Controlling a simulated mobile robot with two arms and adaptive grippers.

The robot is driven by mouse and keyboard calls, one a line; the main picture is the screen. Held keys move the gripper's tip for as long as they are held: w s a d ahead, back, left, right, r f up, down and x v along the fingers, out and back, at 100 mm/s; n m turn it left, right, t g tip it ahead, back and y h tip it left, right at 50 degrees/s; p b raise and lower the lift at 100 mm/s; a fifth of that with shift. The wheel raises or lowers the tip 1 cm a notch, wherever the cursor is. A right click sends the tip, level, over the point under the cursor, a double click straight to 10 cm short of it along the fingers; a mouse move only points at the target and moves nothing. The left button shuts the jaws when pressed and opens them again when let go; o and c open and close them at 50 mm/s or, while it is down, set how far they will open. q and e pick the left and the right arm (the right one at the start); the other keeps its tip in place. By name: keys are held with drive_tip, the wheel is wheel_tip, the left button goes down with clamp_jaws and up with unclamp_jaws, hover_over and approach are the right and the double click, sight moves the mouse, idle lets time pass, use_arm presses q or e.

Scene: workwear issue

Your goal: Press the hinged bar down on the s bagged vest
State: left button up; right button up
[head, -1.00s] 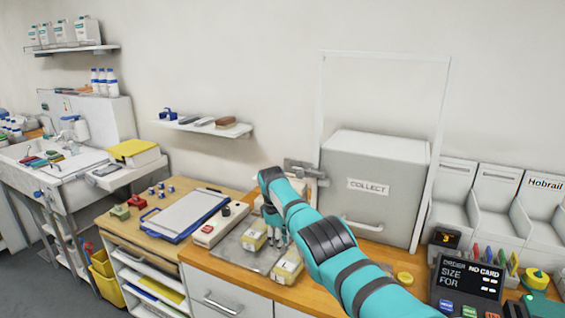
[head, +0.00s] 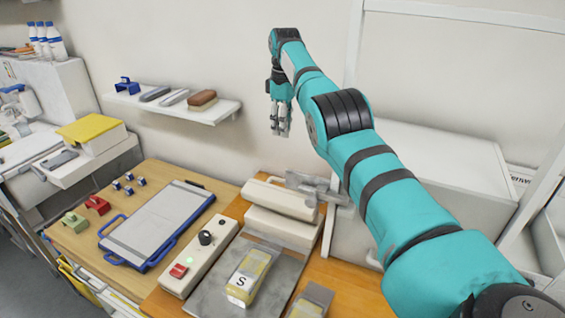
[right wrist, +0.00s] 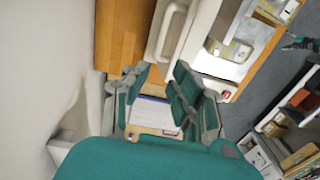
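The bagged vest marked S (head: 248,277) is a yellowish clear packet lying on a grey metal plate (head: 212,296). Behind it a pale hinged bar (head: 280,198) sits above a pale base block (head: 282,227); how far it is raised is hard to tell. The bar also shows in the right wrist view (right wrist: 172,32). My right gripper (head: 279,132) hangs fingers-down, high above and behind the bar, touching nothing. Its fingers are spread and empty in the right wrist view (right wrist: 158,105). A small teal-and-dark shape at that view's right edge looks like my left gripper (right wrist: 298,44).
A second bagged packet (head: 312,299) lies at the front edge. A control box (head: 200,258) with a black knob and red switch stands left of the plate, beside a blue-edged board (head: 157,225). A wall shelf (head: 186,108) and a large grey cabinet (head: 440,165) flank my right arm.

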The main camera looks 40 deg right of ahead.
drive_tip(key=f, duration=0.4)
drive_tip(key=f+p, duration=0.1)
drive_tip(key=f, duration=0.3)
drive_tip(key=f+p, duration=0.1)
drive_tip(key=f, duration=0.3)
drive_tip(key=shift+s+a+f, duration=0.15)
drive_tip(key=shift+s+f, duration=0.05)
drive_tip(key=shift+s, duration=0.1)
wheel_tip(320, 180, down, 4)
drive_tip(key=shift+s+a+r, duration=0.1)
drive_tip(key=shift+r, duration=0.15)
drive_tip(key=shift+f, duration=0.55)
use_arm(q)
drive_tip(key=s+r, duration=0.2)
drive_tip(key=shift+s+a, duration=0.35)
drive_tip(key=shift+a, duration=0.05)
use_arm(e)
clamp_jaws()
